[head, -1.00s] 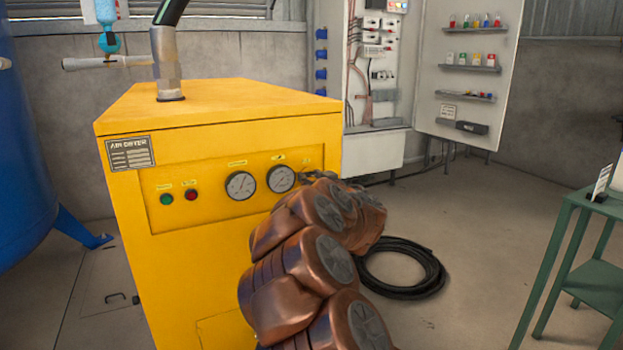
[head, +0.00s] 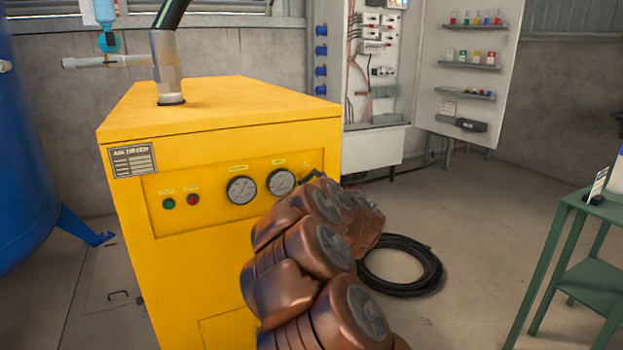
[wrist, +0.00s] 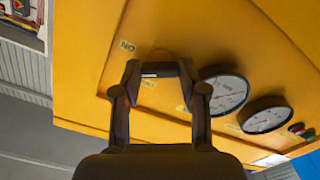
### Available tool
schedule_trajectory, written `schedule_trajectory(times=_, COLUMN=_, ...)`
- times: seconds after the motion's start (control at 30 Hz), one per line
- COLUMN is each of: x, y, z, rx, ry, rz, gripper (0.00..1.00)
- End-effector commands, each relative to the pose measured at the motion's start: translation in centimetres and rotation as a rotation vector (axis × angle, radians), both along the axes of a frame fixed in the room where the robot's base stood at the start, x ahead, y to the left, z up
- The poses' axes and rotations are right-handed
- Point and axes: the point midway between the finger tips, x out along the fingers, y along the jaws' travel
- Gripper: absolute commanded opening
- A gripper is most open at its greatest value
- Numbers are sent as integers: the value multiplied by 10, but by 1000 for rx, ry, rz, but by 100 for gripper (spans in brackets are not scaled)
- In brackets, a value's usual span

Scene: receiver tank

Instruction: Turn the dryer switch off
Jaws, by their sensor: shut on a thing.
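The yellow air dryer (head: 190,140) stands left of centre in the head view, its front panel facing me. Its switch sits at the panel's right end, beside two round gauges, and is hidden behind my arm there. In the wrist view my gripper (wrist: 160,71) is at the panel, shut on the dryer switch (wrist: 151,75). The switch shows as a dark piece with a pale mark between the fingertips. An ON label (wrist: 127,46) lies beside the fingers, upside down. Another small label by the fingers is partly covered. The exact angle of the switch is unclear.
A green button (head: 169,203) and a red button (head: 193,200) are left of the gauges (head: 241,190). A metal pipe (head: 167,70) rises from the dryer's top. A coiled black hose (head: 425,270) lies on the floor to the right, near a green table (head: 590,270). A blue tank (head: 25,150) stands left.

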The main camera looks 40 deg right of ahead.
Motion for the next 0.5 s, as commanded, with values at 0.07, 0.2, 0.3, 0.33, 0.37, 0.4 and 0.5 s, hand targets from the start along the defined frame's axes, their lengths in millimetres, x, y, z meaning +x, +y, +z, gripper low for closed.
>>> schedule_trajectory(times=0.07, x=1, y=1, z=0, rx=-69, ry=25, rz=3, gripper=8)
schedule_trajectory(times=0.2, x=1, y=1, z=0, rx=-194, ry=68, rz=2, gripper=8)
schedule_trajectory(times=0.3, x=1, y=1, z=0, rx=-284, ry=100, rz=3, gripper=8)
schedule_trajectory(times=0.33, x=1, y=1, z=0, rx=-312, ry=110, rz=3, gripper=8)
schedule_trajectory(times=0.37, x=1, y=1, z=0, rx=-339, ry=118, rz=2, gripper=8)
schedule_trajectory(times=0.4, x=0, y=1, z=0, rx=-375, ry=131, rz=2, gripper=8)
schedule_trajectory(times=0.5, x=0, y=1, z=-1, rx=-465, ry=163, rz=2, gripper=8)
